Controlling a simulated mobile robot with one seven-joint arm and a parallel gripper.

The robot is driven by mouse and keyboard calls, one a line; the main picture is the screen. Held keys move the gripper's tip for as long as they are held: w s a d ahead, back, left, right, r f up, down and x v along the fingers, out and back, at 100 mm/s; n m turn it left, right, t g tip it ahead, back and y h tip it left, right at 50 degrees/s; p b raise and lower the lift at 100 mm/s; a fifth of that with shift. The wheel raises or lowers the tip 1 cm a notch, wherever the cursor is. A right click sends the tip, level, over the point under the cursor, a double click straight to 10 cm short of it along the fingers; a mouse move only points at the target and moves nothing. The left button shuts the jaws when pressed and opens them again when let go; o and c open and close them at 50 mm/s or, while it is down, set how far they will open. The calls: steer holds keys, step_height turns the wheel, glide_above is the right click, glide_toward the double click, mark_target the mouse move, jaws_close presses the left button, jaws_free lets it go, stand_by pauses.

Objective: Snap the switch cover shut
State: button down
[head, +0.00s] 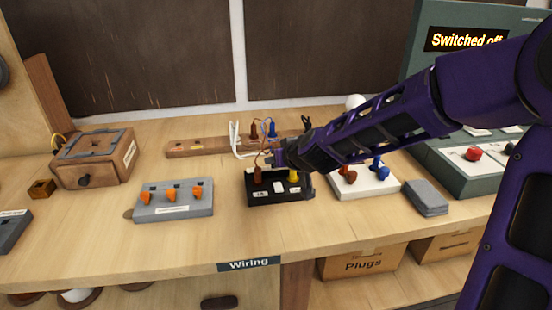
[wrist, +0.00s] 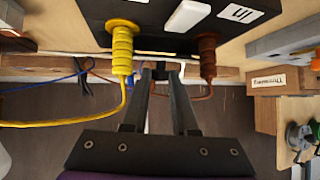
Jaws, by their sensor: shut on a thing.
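The black switch box (head: 280,197) sits on the bench, with a brown terminal sleeve (head: 258,174) on its left and a yellow one (head: 293,177) on its right. In the wrist view the box (wrist: 150,14) is at the top, with a white rocker (wrist: 187,15) and a label between the yellow sleeve (wrist: 122,50) and the brown sleeve (wrist: 208,55). My gripper (wrist: 160,70) is at the box's far edge, between the two sleeves. Its fingers are closed on a small dark part, apparently the switch cover; the fingers mostly hide it.
A grey block with orange levers (head: 173,208) stands left of the box. A white base (head: 365,185) with brown and blue pegs and a grey block (head: 427,197) are on the right. A wooden strip (head: 185,147) and loose wires lie behind. Bench in front is clear.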

stand_by(0.5)
steer(key=c, duration=0.7)
jaws_free()
steer(key=shift+p+v, duration=4.85)
steer(key=shift+v, duration=3.85)
steer(key=shift+s+a, duration=0.1)
steer(key=shift+f, duration=0.1)
